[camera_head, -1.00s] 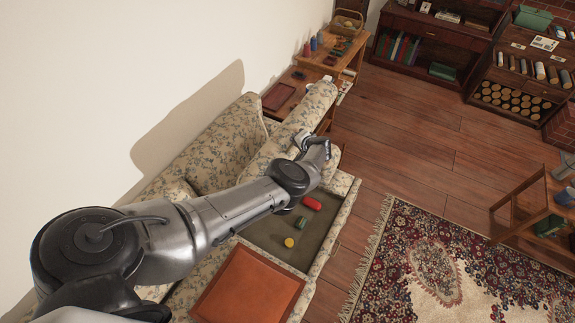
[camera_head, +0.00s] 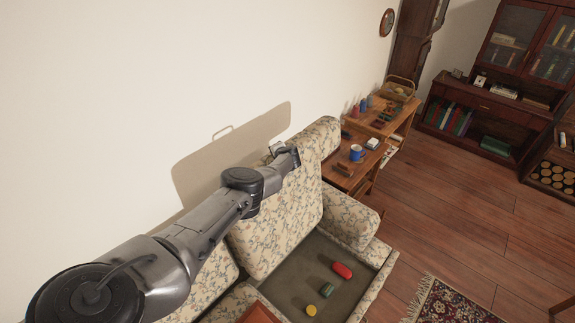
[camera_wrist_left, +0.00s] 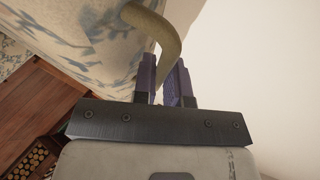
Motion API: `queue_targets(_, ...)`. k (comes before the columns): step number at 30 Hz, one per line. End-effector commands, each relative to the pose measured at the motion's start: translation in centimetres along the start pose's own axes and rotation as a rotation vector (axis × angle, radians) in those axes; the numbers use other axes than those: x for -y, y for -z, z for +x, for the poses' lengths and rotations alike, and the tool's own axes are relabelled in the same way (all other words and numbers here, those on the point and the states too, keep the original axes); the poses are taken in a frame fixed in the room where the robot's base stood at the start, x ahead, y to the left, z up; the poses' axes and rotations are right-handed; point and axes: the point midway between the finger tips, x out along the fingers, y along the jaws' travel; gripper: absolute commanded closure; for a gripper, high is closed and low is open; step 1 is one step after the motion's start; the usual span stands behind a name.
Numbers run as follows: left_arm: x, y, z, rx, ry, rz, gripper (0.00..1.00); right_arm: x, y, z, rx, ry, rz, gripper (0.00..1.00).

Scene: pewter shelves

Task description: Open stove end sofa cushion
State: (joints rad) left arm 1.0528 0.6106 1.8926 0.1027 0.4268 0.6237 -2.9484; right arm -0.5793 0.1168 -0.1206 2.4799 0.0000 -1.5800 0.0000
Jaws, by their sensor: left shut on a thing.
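The floral sofa end cushion (camera_head: 290,215) stands steeply raised in the head view, uncovering a dark storage well (camera_head: 296,268) in the sofa seat. My left gripper (camera_head: 284,150) is at its upper edge, near the wall. In the left wrist view, my left gripper (camera_wrist_left: 165,78) is shut on a beige strap loop (camera_wrist_left: 155,28) beside the floral fabric (camera_wrist_left: 85,35). In the well lie a red rounded item (camera_head: 342,270), a small green item (camera_head: 326,289) and a yellow round item (camera_head: 311,310). My right gripper is not in view.
A side table (camera_head: 348,172) with a blue mug (camera_head: 356,153) stands beyond the sofa's far arm (camera_head: 350,218). The white wall (camera_head: 180,70) is close behind the sofa. Wooden floor (camera_head: 440,225) is open to the right, with a patterned rug (camera_head: 450,305) below.

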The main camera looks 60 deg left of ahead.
Motion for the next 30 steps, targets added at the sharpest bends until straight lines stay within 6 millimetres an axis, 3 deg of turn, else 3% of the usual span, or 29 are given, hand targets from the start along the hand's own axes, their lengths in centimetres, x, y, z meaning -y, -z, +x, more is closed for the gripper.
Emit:
queue_targets(1,-0.4,-0.2,0.8,-0.007,-0.005,0.002,1.0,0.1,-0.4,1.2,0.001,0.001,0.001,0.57)
queue_targets(7,1.1,-0.6,1.9,-0.014,-0.001,0.001,1.0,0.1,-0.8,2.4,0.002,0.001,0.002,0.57)
queue_targets(25,2.7,-0.8,2.4,-0.015,0.009,-0.004,1.0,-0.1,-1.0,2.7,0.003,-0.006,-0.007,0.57)
queue_targets(26,2.7,-0.8,2.4,-0.014,0.009,-0.004,0.86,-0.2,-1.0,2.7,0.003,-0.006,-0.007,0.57)
queue_targets(30,2.7,-0.8,2.4,-0.014,0.009,-0.005,0.73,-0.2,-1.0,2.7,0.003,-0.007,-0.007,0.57)
